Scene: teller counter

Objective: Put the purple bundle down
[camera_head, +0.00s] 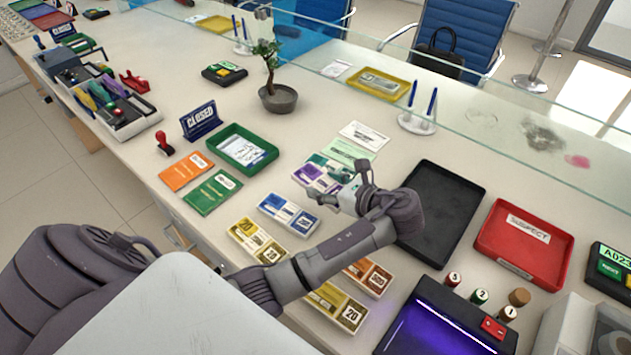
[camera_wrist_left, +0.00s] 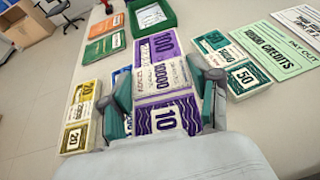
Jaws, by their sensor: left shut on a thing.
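The purple bundle (camera_head: 316,178) is a flat banded stack of notes marked 10 and 100, near the middle of the counter (camera_head: 130,140). My left gripper (camera_head: 328,192) is shut on it, and the gripper hides part of the bundle in the head view. In the left wrist view the purple bundle (camera_wrist_left: 166,62) lies between the two fingers, one on each side of it. I cannot tell whether it touches the counter. My right gripper is not in view.
A teal bundle (camera_wrist_left: 232,62) lies just right of the purple one. Blue (camera_head: 288,213), yellow (camera_head: 258,241) and orange bundles lie nearer me. An empty black tray (camera_head: 455,190) and a red SUSPECT tray (camera_head: 490,232) stand to the right. A green tray (camera_head: 226,140) stands left.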

